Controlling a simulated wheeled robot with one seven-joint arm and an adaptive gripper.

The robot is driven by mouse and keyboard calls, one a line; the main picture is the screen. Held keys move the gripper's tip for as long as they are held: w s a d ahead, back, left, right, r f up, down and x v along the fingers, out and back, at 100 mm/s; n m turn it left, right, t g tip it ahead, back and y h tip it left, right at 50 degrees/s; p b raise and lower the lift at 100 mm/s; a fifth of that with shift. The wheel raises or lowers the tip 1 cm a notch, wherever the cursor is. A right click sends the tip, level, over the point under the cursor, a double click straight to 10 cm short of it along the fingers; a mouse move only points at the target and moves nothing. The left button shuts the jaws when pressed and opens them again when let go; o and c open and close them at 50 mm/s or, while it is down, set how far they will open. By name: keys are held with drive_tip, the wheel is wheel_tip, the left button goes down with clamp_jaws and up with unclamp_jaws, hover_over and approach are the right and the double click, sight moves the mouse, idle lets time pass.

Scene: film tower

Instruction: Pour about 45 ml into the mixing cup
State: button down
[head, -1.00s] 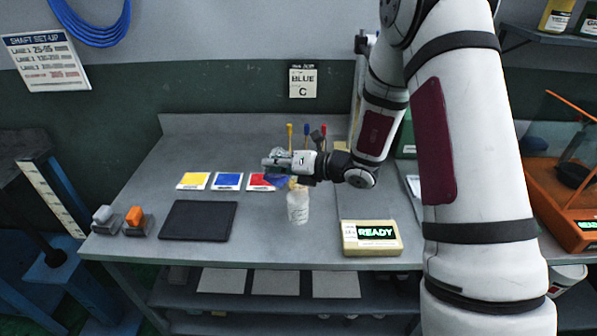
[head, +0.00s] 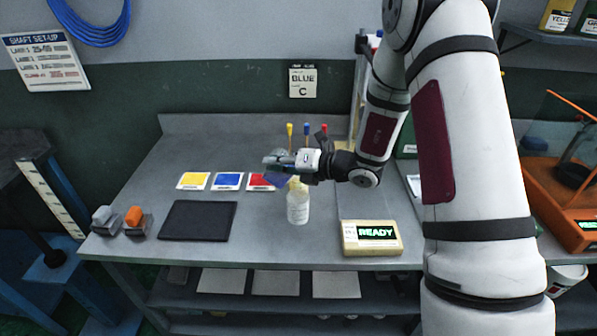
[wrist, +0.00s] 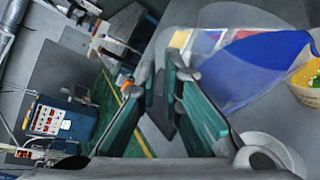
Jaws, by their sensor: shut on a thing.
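My gripper (head: 280,162) is over the bench, shut on a clear vessel with blue liquid (head: 277,181), which hangs just below the fingers. In the wrist view my fingers (wrist: 163,85) close on a dark part, perhaps its handle. The clear vessel with blue liquid (wrist: 265,60) is strongly tilted there. A pale bottle (head: 298,207) with a yellow top stands upright just right of and below the vessel. At the wrist view's right edge is a printed white container with yellow at its top (wrist: 306,85). I cannot tell which thing is the mixing cup, nor whether liquid is flowing.
Yellow, blue and red cards (head: 228,181) lie left of the gripper. A dark pad (head: 198,221) lies in front of them. A display box reading READY (head: 371,237) stands right of the bottle. A round white thing (wrist: 275,150) shows at the wrist view's lower right.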

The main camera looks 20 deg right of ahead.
drive_tip(key=shift+w+d+r+m+y, duration=0.2)
drive_tip(key=shift+d+r+m+y, duration=0.25)
drive_tip(key=shift+r, duration=0.2)
idle(2.1)
drive_tip(key=shift+s+a+f+n+h, duration=0.25)
drive_tip(key=shift+a+f+n+h, duration=0.25)
drive_tip(key=shift+a+f, duration=0.2)
drive_tip(key=shift+s+a+r+n+h, duration=0.1)
drive_tip(key=shift+a+n+h, duration=0.15)
drive_tip(key=shift+n, duration=0.4)
drive_tip(key=shift+s+f, duration=0.1)
drive_tip(key=shift+f, duration=0.2)
drive_tip(key=shift+s+a+f+n+t+h+b, duration=0.1)
drive_tip(key=shift+a+f+n+t+h+b, duration=0.25)
drive_tip(key=shift+a+f+n+h, duration=0.25)
drive_tip(key=shift+s+a+n+h, duration=0.4)
drive_tip(key=shift+a+n, duration=0.05)
drive_tip(key=shift+n, duration=0.05)
